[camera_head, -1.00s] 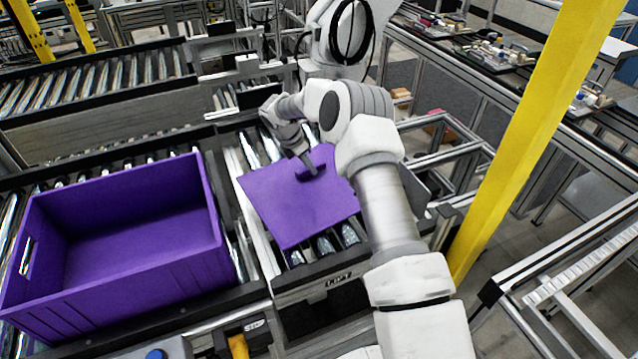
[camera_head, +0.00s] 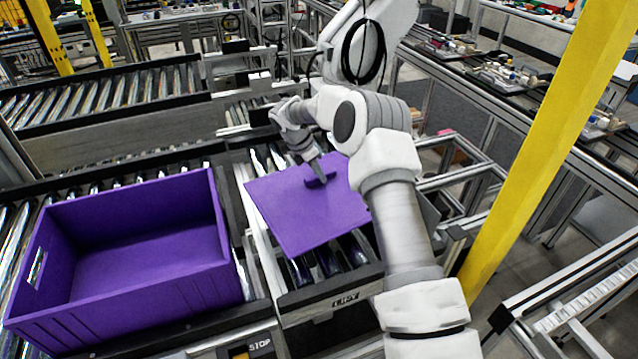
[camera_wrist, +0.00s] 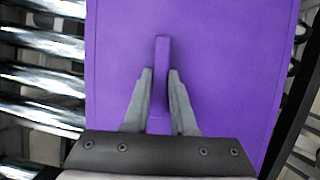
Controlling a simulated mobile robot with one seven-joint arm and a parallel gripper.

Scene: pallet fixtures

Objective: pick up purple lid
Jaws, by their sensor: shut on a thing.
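The purple lid (camera_head: 296,216) is a flat panel with a raised handle in its middle. It is over the rollers of the short conveyor, right of the purple crate, and looks slightly tilted. My gripper (camera_head: 318,176) is shut on the lid's handle. In the wrist view the two grey fingers of my gripper (camera_wrist: 160,84) stand on either side of the handle, and the lid (camera_wrist: 225,60) fills the middle of the picture. My arm hides the lid's right part in the head view. I cannot tell exactly how far the lid is above the rollers.
An open, empty purple crate (camera_head: 130,290) stands on the conveyor at left. A yellow post (camera_head: 535,150) rises at right, beside metal frames (camera_head: 470,180). A second roller conveyor (camera_head: 100,97) runs behind. Bare rollers (camera_head: 325,262) show below the lid's near edge.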

